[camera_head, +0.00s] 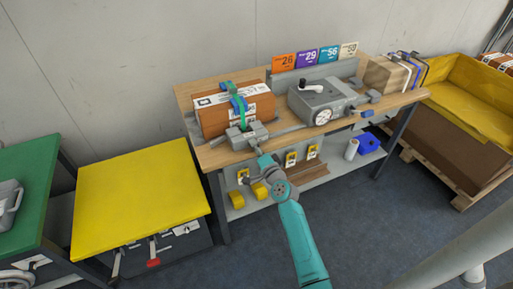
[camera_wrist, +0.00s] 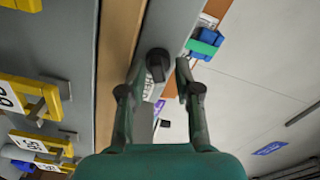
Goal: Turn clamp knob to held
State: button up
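The clamp knob (camera_wrist: 157,63) is black and round with a raised grip bar. In the wrist view it sits on a grey clamp face, with a partly hidden white label beside it. My gripper (camera_wrist: 160,72) is open, with one finger on each side of the knob in this view. I cannot tell whether either finger touches it. In the head view the grey clamp (camera_head: 248,135) is at the bench's front edge, before a brown strapped package (camera_head: 212,119). My gripper (camera_head: 260,158) is just in front of the clamp and hides the knob there.
A grey machine with a dial (camera_head: 323,100) stands right of the package on the wooden bench (camera_head: 188,92). Yellow tags (camera_head: 291,159) hang below the bench's front edge. A yellow-topped table (camera_head: 140,195) is at left. A yellow bin (camera_head: 470,85) is at far right.

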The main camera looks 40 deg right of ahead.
jog(key=v, duration=1.2)
jog(key=shift+s, duration=0.25)
dwell(0.8)
jog(key=shift+a, duration=0.1)
jog(key=v, duration=1.2)
jog(key=shift+w, duration=0.1)
